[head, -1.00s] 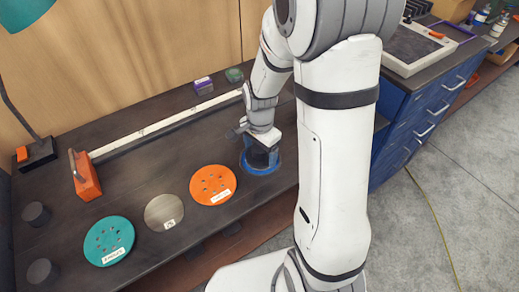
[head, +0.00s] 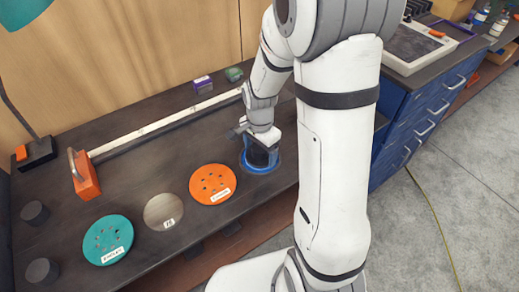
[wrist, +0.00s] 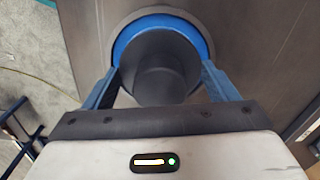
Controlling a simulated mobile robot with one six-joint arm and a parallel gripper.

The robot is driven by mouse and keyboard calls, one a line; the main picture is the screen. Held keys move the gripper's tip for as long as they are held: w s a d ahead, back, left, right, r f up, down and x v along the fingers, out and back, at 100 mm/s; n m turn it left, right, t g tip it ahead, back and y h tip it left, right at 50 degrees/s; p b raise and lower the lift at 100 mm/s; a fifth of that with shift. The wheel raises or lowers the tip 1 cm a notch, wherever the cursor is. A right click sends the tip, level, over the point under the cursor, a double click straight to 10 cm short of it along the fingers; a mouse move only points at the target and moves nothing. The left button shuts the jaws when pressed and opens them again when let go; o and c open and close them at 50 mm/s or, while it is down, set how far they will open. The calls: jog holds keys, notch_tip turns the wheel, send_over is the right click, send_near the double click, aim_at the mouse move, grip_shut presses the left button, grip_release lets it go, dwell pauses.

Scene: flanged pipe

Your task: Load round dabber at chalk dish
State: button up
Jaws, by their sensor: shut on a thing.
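The round dabber (wrist: 165,62) is a dark cylinder with a narrower knob, held between the two blue fingers of my gripper (wrist: 160,82). My gripper also shows in the head view (head: 262,142), pointing down over the dish with the dark dabber (head: 262,156) below it. The chalk dish (head: 260,170) shows as a blue ring around the dabber's lower end; in the wrist view its blue rim (wrist: 126,38) curves behind the dabber. The dish's inside is hidden, so I cannot tell how the dabber touches it.
Left of the dish lie an orange disc (head: 213,184), a grey disc (head: 164,211) and a teal disc (head: 108,240). Dark cylinders (head: 36,213) stand at the far left. An orange block with a handle (head: 86,178) and a pale straight strip (head: 165,123) are behind.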

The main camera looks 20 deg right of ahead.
aim_at(259, 147)
dwell(0.4)
jog(key=shift+r+p, duration=2.6)
jog(key=shift+r, duration=0.9)
jog(key=shift+a+f, duration=0.1)
